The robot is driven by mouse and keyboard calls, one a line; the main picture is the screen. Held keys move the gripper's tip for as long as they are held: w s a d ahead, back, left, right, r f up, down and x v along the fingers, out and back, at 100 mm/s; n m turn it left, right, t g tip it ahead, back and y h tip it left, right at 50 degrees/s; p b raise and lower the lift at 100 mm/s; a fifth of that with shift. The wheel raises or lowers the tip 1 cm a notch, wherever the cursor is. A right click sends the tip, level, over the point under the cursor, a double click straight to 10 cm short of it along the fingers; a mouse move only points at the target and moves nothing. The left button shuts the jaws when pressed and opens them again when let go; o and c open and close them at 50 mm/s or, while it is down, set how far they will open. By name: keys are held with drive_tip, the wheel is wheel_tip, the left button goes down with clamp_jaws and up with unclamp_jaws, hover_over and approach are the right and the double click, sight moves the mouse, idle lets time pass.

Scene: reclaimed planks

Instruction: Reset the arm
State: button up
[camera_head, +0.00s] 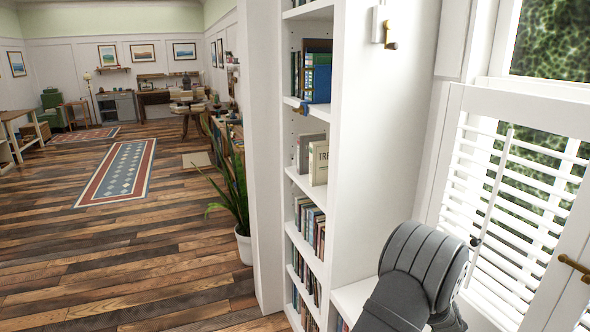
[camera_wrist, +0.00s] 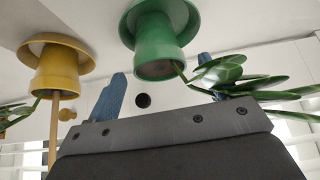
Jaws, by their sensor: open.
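My gripper (camera_wrist: 162,92) shows in the wrist view as a dark grey body with two blue fingers set wide apart. It is open and nothing shows between the fingers. A green pot (camera_wrist: 165,48) with a leafy plant and a yellow pot (camera_wrist: 63,70) appear upside down beyond it, near a white surface. In the head view my grey arm rises at the lower right, beside the window, and my gripper is out of sight.
A white bookcase (camera_head: 330,200) with books stands left of my arm. A shuttered window (camera_head: 510,210) is close on the right. A potted plant (camera_head: 238,205) stands on the floor past the bookcase. Open plank floor with a long rug (camera_head: 120,172) lies to the left.

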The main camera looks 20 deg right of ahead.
drive_tip(key=shift+x, duration=1.15)
drive_tip(key=v, duration=1.7)
drive_tip(key=x, duration=1.7)
wheel_tip(320, 180, up, 3)
drive_tip(key=shift+r, duration=0.15)
drive_tip(key=shift+n, duration=0.4)
drive_tip(key=shift+w+a+r, duration=0.15)
drive_tip(key=shift+w+a, duration=0.2)
drive_tip(key=shift+w, duration=0.35)
drive_tip(key=shift+w+a+r, duration=0.15)
drive_tip(key=shift+w+a, duration=0.2)
drive_tip(key=shift+w, duration=0.35)
drive_tip(key=shift+w+a+r, duration=0.1)
drive_tip(key=shift+w+a, duration=0.3)
drive_tip(key=shift+w, duration=0.3)
